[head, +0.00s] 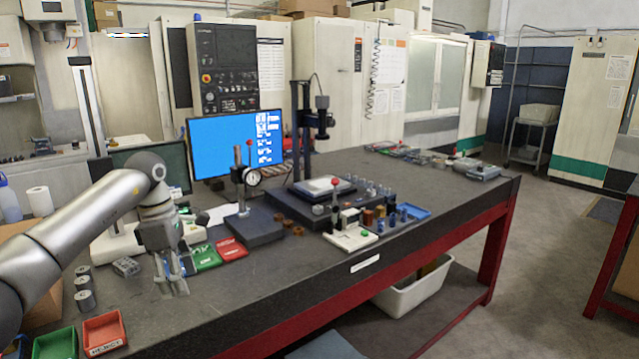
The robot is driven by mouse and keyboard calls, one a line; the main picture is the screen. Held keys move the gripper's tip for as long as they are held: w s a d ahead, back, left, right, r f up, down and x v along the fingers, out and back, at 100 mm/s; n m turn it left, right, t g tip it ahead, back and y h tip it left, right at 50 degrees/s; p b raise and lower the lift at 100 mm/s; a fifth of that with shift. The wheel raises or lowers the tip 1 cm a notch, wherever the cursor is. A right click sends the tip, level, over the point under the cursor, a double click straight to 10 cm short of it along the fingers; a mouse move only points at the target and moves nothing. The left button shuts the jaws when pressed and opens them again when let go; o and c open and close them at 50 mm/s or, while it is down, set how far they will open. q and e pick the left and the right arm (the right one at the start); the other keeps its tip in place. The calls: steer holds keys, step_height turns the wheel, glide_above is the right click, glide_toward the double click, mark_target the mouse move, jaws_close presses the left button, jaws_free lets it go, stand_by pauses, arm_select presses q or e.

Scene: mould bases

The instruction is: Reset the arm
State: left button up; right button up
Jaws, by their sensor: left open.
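My left arm comes in from the left over the workbench (260,284). My left gripper (173,289) points down above the bench's left part, with its fingers apart and nothing seen between them. It hangs in front of a green tray (207,258) and a red tray (231,249). I cannot tell how far its fingertips are from the bench top. My right gripper is not in view.
A red tray (103,332) and a green tray (56,343) sit at the front left, near metal cylinders (85,300). A dial gauge stand (252,178), a monitor (236,143) and a camera stand (306,130) stand behind. The bench front is clear.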

arm_select(q)
steer(key=w+d+f+n+t+h, duration=0.2)
steer(key=d+f+n+h, duration=0.8)
steer(key=d+f, duration=0.95)
steer(key=s+a+f+n+t, duration=0.1)
steer(key=s+f+n+t, duration=0.2)
steer(key=f+n+t, duration=0.95)
steer(key=s+a+f+n+g+y, duration=0.3)
steer(key=s+a+f+n+y, duration=0.15)
steer(key=s+f+n, duration=0.75)
steer(key=s+a+f+n+g+y, duration=0.35)
steer(key=s+a+f+n, duration=0.35)
steer(key=f, duration=0.9)
steer(key=s+f+n+g+y, duration=0.1)
steer(key=s+f+n+g, duration=0.1)
steer(key=s, duration=1)
steer(key=s+a+f+n+g+y, duration=0.1)
steer(key=s+f, duration=0.4)
steer(key=s, duration=0.7)
steer(key=s+a+f+n+g+y, duration=0.1)
steer(key=s+f+n+g, duration=0.2)
steer(key=s, duration=0.9)
steer(key=shift+f+n+g, duration=0.35)
steer(key=shift+n+g, duration=0.25)
steer(key=shift+n, duration=0.55)
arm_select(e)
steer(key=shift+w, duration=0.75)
arm_select(q)
steer(key=shift+s, duration=0.1)
